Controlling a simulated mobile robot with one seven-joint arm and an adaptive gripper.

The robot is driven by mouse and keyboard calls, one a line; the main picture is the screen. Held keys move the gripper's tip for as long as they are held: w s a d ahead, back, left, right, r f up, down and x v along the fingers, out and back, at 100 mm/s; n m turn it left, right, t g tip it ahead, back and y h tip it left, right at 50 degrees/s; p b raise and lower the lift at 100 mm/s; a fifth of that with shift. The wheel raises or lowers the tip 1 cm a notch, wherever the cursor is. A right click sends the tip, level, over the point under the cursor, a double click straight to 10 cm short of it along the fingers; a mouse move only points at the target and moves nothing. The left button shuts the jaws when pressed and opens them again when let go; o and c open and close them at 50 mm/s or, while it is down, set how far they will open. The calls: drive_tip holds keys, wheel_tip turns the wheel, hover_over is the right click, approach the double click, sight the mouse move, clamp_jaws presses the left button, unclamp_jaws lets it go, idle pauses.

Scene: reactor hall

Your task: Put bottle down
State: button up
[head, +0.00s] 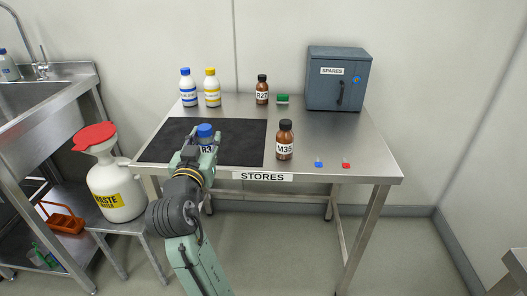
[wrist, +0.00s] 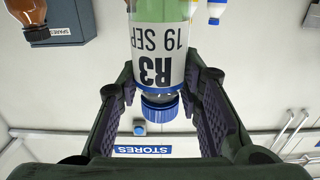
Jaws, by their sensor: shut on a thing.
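The bottle (head: 206,147) has a blue cap and a white label reading R3. In the wrist view the bottle (wrist: 159,48) shows greenish contents, its R3 label with "19 SEP", and its cap between my two fingers. My gripper (head: 201,148) is shut on it, over the front part of the black mat (head: 175,152) on the steel table (head: 335,135). The bottle looks upright. My gripper hides its lower part in the head view, so I cannot tell whether its base touches the mat.
A brown M35 bottle (head: 284,143) stands just right of the mat. The mat's left part is clear.

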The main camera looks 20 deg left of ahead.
drive_tip(key=shift+w+d+f+p, duration=0.7)
drive_tip(key=shift+w+d+f, duration=0.1)
drive_tip(key=shift+w+d, duration=1)
drive_tip(key=shift+w+d+f+p, duration=0.65)
drive_tip(key=shift+w+d+f, duration=0.15)
drive_tip(key=shift+w+d, duration=0.95)
drive_tip(key=shift+w+d+f+p, duration=0.75)
drive_tip(key=shift+w+d, duration=0.9)
drive_tip(key=shift+d, duration=0.25)
drive_tip(key=shift+f, duration=0.15)
drive_tip(key=shift+f, duration=0.15)
drive_tip(key=o, duration=1.2)
drive_tip(key=shift+r, duration=0.4)
drive_tip(key=v, duration=1.2)
drive_tip(key=shift+f+b, duration=0.1)
drive_tip(key=shift+b, duration=0.3)
